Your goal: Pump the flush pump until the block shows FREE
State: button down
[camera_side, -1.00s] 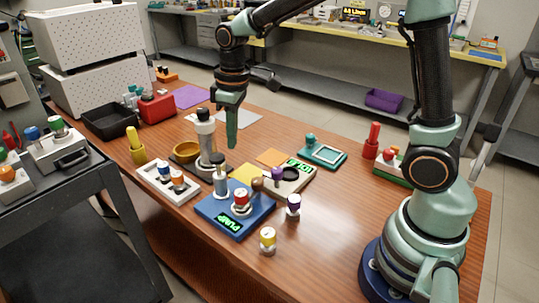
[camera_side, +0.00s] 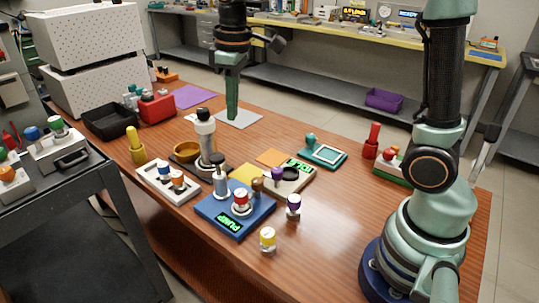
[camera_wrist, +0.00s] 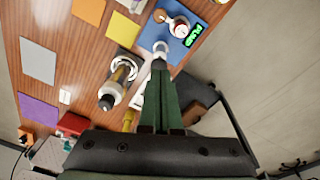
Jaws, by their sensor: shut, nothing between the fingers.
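The blue block (camera_side: 262,211) sits on the wooden table in the side view, with a green display (camera_side: 233,223) that reads PUMP. The flush pump (camera_side: 220,182), a grey cylinder with a dark knob, stands upright at its left corner. A vial with a red cap (camera_side: 240,198) stands on the block. The blue block (camera_wrist: 187,47) and its PUMP display (camera_wrist: 195,35) also show in the wrist view. My gripper (camera_side: 232,116) is shut and empty, pointing down in the air, apart from the pump and behind it. Its fingers (camera_wrist: 161,68) also show in the wrist view.
A tall grey-and-black cylinder (camera_side: 205,138) stands between my gripper and the blue block. A white rack (camera_side: 155,182) is left of the block. A beige block (camera_side: 300,178) with a green display lies behind right.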

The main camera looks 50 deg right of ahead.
aim_at(219, 155)
jog(key=shift+w, duration=0.1)
dwell(0.3)
jog(key=w+f, duration=0.1)
jog(key=w+a+f, duration=0.1)
jog(key=w, duration=0.1)
jog(key=shift+a+f, duration=0.1)
jog(key=shift+f, duration=0.25)
jog(key=shift+f, duration=0.1)
jog(key=shift+w+a+f, duration=0.1)
jog(key=shift+w+f, duration=0.1)
jog(key=shift+f, duration=1.5)
jog(key=shift+w+a+f, duration=0.1)
jog(key=shift+w+f, duration=0.05)
jog(key=shift+f, duration=1.55)
